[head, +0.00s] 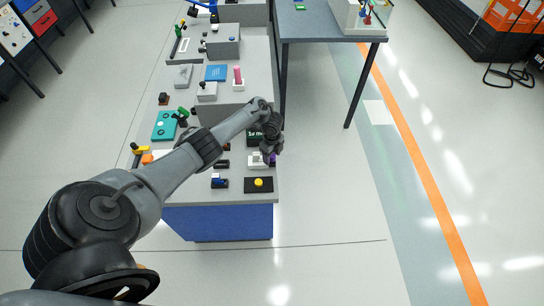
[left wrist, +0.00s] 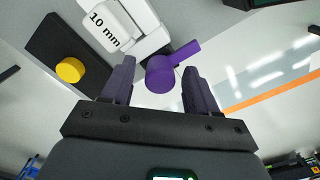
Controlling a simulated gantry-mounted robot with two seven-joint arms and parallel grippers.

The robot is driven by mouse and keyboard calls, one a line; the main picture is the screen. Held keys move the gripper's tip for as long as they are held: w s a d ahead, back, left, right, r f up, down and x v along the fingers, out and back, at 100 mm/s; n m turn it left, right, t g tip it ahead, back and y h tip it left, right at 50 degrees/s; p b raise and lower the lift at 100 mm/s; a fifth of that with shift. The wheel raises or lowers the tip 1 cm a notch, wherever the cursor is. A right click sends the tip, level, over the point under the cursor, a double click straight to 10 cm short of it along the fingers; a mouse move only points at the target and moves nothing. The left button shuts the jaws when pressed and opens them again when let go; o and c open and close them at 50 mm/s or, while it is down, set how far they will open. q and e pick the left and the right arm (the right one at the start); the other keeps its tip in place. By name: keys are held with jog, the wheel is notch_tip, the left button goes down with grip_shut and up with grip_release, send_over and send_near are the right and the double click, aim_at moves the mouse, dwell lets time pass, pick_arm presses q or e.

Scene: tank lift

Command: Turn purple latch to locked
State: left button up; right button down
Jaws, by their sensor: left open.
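The purple latch (left wrist: 163,76) has a round knob and a bar handle that points up and to the right in the left wrist view. It is attached to a white block labelled "10 mm" (left wrist: 108,24). In the head view the latch (head: 272,160) shows as a small purple spot at the bench's right edge, partly hidden by my gripper. My left gripper (head: 269,153) is right at the latch. Its open dark fingers (left wrist: 158,68) stand either side of the knob, with a gap visible on both sides. My right gripper is not in view.
A black plate with a yellow button (head: 258,183) lies in front of the latch, near the bench corner. A small blue-and-black item (head: 219,182) sits left of it. The crowded grey bench (head: 240,197) extends away behind. The floor right of the bench is clear.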

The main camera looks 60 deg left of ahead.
pick_arm(q)
jog(key=shift+f, duration=0.1)
jog(key=shift+c, duration=0.2)
jog(key=c, duration=1)
jog(key=n+p, duration=0.2)
jog(key=n, duration=0.1)
jog(key=n+p, duration=0.2)
jog(key=n, duration=0.3)
jog(key=n+p, duration=0.2)
jog(key=n, duration=0.3)
jog(key=n+p, duration=0.1)
jog(key=n, duration=0.1)
jog(key=shift+n, duration=0.4)
jog(key=shift+o, duration=0.3)
jog(key=shift+w+n, duration=0.1)
jog(key=shift+n, duration=0.9)
